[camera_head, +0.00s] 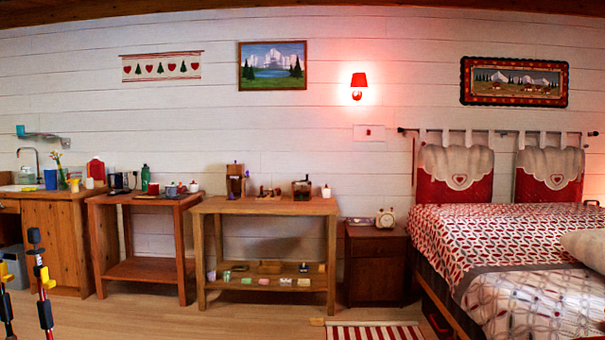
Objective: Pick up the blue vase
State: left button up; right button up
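A blue vase-like vessel (50,179) stands upright on the wooden sink counter (63,195) at the far left in the head view. It is small, and its exact shape is hard to tell. A smaller blue-green object (20,131) sits on the wall shelf above the sink. A slim vessel with flowers (62,178) stands just right of the blue one. I can make out neither of my grippers in this view.
Slim black uprights with red and yellow bands (43,283) stand at the lower left; I cannot tell what they are. Right of the counter are a low table (140,199), a longer table (265,207), a nightstand (377,240) and a bed (490,235).

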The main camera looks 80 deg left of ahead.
aim_at(50, 176)
jog(key=u, duration=4)
jog(key=i+l+z, duration=0.2)
jog(key=i+z, duration=0.75)
jog(key=i, duration=0.15)
jog(key=i+j+z, duration=0.1)
jog(key=i+z, duration=0.35)
jog(key=i, duration=1.2)
jog(key=i+u, duration=0.3)
jog(key=i, duration=0.15)
jog(key=i+l+u, duration=0.25)
jog(key=i, duration=0.25)
jog(key=i+l+u, duration=0.1)
jog(key=i+u, duration=0.2)
jog(key=i, duration=0.15)
jog(key=i+j+u, duration=0.15)
jog(key=u, duration=0.25)
jog(key=i+u, duration=0.25)
jog(key=u, duration=0.15)
jog(key=i+u, duration=0.2)
jog(key=u, duration=0.2)
jog(key=i+u, duration=0.2)
jog(key=u, duration=0.2)
jog(key=i+j+u, duration=0.1)
jog(key=i, duration=0.7)
jog(key=i+j, duration=0.1)
jog(key=i, duration=0.7)
jog(key=j+u, duration=0.05)
